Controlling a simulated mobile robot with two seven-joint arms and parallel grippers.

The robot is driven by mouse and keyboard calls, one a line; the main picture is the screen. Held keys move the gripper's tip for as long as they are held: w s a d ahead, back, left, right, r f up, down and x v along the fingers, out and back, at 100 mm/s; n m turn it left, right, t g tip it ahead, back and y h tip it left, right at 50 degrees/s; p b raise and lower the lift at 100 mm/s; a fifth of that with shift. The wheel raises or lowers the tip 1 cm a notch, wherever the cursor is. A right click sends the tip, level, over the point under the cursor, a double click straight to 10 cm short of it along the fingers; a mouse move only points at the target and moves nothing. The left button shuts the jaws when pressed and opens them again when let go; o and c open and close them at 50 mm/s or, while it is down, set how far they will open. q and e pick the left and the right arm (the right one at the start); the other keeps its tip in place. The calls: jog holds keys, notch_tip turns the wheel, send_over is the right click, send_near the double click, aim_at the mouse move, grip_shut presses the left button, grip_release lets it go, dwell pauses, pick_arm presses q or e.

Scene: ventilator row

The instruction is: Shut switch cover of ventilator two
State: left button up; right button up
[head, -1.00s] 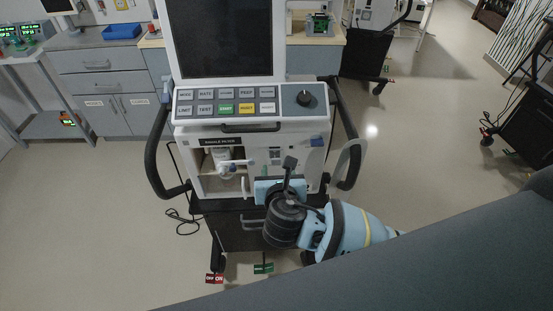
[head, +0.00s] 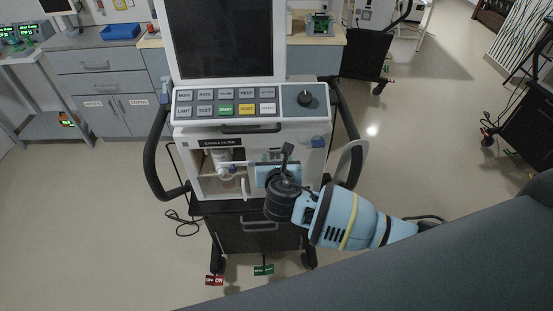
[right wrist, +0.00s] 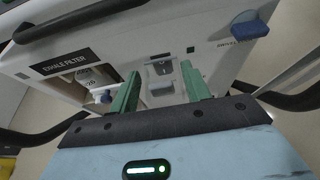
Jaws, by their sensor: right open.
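The ventilator (head: 250,128) stands in front of me with its dark screen, button panel and front face toward me. On its front face, in the right wrist view, a small grey switch fitting (right wrist: 160,72) sits to the right of the exhale filter bay. A light strip shows at its top edge; I cannot tell for sure how its cover stands.
The open exhale filter bay (head: 222,168) lies left of my right gripper. Black handles (head: 349,125) flank the ventilator. A blue knob (right wrist: 250,29) sticks out at upper right in the wrist view. Red (head: 214,281) and green (head: 264,270) tags are near the floor.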

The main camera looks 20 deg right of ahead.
jog(key=c, duration=1)
jog(key=shift+f, duration=0.1)
